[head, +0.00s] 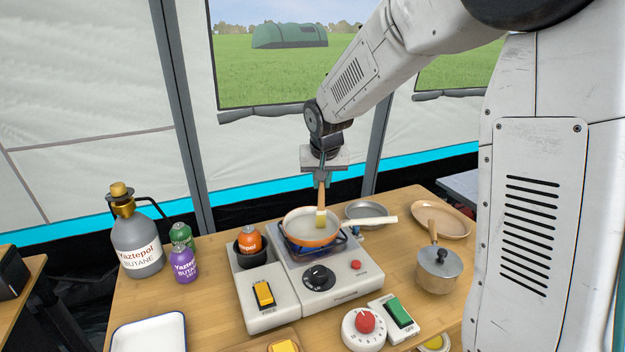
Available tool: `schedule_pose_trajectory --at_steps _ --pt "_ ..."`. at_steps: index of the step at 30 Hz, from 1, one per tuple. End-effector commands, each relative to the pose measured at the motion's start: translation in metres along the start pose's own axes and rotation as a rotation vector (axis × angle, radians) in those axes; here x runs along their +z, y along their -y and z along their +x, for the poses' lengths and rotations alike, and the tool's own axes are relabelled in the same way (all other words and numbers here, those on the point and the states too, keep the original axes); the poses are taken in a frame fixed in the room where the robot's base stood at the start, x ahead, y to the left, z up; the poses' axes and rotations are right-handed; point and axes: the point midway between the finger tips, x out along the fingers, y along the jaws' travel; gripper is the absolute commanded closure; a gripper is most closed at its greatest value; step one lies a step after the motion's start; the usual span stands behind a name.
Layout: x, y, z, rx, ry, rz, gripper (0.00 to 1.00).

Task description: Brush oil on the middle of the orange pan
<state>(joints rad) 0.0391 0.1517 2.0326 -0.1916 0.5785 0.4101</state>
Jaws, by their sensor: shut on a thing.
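The orange pan (296,238) with a pale inside sits on the burner of the camp stove (284,292), its cream handle (371,222) pointing right. My gripper (322,180) is above the pan and shut on the wooden handle of a brush (321,200). The brush hangs nearly upright, with its yellowish bristles (320,220) low over the pan's inside, right of its middle. I cannot tell whether the bristles touch the pan. No oil can be made out on the pan's surface.
An orange canister (249,240) sits in the stove's left well. A grey butane bottle (137,245) and small canisters (184,264) stand left. A lidded pot (437,268), a wooden plate (441,220) and a grey pan (367,211) lie right. A white tray (150,337) is front left.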

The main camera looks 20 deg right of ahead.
Motion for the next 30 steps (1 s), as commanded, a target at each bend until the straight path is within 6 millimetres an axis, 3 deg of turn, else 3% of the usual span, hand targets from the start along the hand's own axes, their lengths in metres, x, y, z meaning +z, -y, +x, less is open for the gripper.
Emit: schedule_pose_trajectory --at_steps 6,17,30 --pt "0.002 -0.015 -0.002 0.000 -0.001 0.001 1.00" --pt "-0.008 -0.018 0.005 0.000 0.000 0.000 1.00" --pt "-0.015 0.016 0.005 -0.002 -0.001 -0.003 1.00"
